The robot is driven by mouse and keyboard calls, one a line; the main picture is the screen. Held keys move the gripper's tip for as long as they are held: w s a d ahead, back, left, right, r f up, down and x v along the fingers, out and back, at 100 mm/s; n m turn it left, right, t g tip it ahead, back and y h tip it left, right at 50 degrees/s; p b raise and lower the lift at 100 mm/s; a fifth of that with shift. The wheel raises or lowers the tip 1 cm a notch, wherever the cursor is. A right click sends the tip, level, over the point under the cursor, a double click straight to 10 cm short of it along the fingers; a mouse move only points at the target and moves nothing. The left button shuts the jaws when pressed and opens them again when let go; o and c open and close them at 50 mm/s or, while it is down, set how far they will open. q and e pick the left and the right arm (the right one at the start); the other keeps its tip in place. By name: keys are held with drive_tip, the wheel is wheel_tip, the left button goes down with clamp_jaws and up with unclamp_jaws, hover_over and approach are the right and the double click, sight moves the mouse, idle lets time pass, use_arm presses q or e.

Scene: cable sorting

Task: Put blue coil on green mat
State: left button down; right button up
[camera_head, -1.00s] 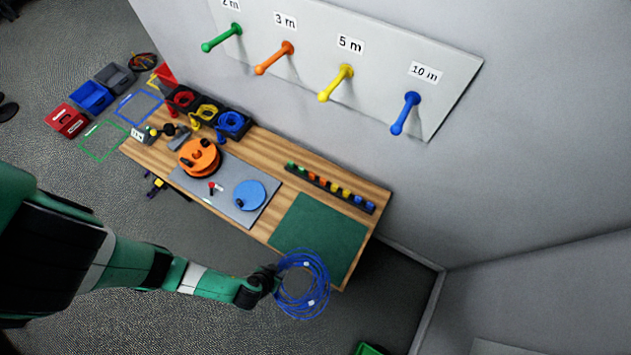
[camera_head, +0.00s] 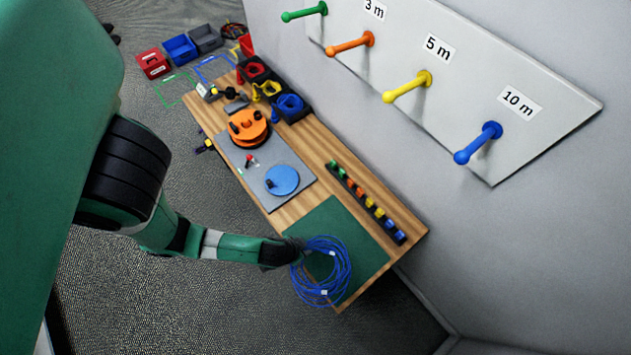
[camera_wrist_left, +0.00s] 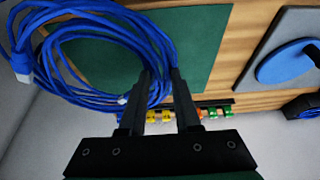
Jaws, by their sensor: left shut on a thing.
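The blue coil (camera_head: 321,272) is a loose ring of blue cable with small white tags. It hangs from my left gripper (camera_head: 290,250), which is shut on its edge. In the head view it overlaps the front part of the green mat (camera_head: 361,232); I cannot tell whether it touches it. My right gripper is not in view.
A strip of small coloured pieces (camera_head: 367,203) lies along the mat's wall side. A grey plate (camera_head: 290,165) with a blue disc (camera_head: 282,180) and an orange reel (camera_head: 248,127) lies to the left. Coloured pegs, including a blue one (camera_head: 478,143), stick out of the wall board.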

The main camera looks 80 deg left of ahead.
sight(318, 234)
use_arm(q)
drive_tip(key=w+a+f+b, duration=0.1)
drive_tip(key=a+f+b, duration=0.2)
drive_tip(key=w+a+f+b, duration=0.1)
drive_tip(key=shift+w+a+f+b, duration=0.2)
drive_tip(key=shift+w+f+b, duration=0.15)
drive_tip(key=shift+f+b, duration=0.05)
drive_tip(key=shift+w+a+f, duration=0.55)
drive_tip(key=shift+a+f, duration=0.2)
drive_tip(key=shift+a, duration=0.1)
drive_tip(key=shift+w+a+f, duration=0.15)
drive_tip(key=shift+a, duration=0.05)
drive_tip(key=shift+a+f, duration=0.15)
drive_tip(key=shift+f, duration=0.15)
wheel_tip(318, 234, down, 3)
drive_tip(key=shift+w+f+b, duration=0.1)
drive_tip(key=shift+b, duration=0.65)
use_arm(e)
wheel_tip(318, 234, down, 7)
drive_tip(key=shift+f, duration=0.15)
